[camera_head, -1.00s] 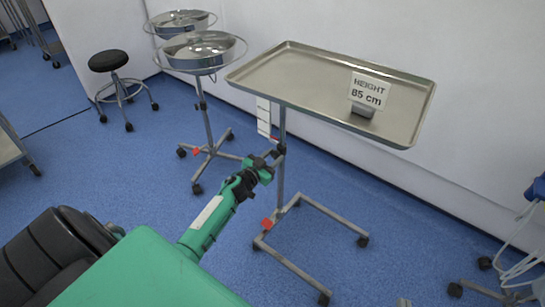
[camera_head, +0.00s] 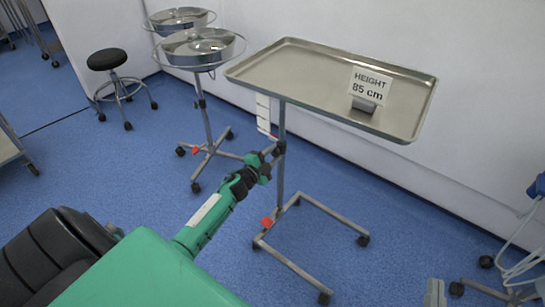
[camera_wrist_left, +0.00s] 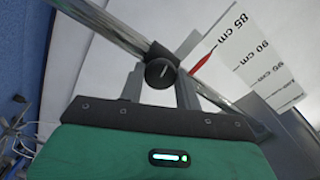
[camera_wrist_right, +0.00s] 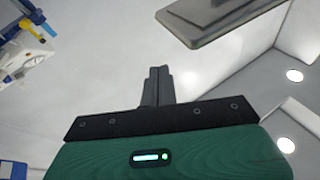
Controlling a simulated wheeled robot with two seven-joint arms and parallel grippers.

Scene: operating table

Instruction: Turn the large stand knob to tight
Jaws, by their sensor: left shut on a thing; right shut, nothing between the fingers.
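The large stand knob (camera_wrist_left: 160,72) is round and dark, with a pale line on its face, on a collar of the steel post. In the head view it is mostly hidden by my left gripper (camera_head: 272,157), which reaches the post (camera_head: 281,185) below the tray (camera_head: 310,85). In the left wrist view my left gripper (camera_wrist_left: 160,90) is shut on the knob, one finger on each side. The pale line is tilted only slightly. My right gripper (camera_wrist_right: 157,88) is shut and empty in the right wrist view, away from the knob.
A height scale (camera_wrist_left: 255,60) with a red pointer (camera_wrist_left: 203,62) is beside the post. A sign reading "HEIGHT 85 cm" (camera_head: 369,86) stands on the tray. A double basin stand (camera_head: 207,120) is to the left, with a black stool (camera_head: 107,60) beyond it.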

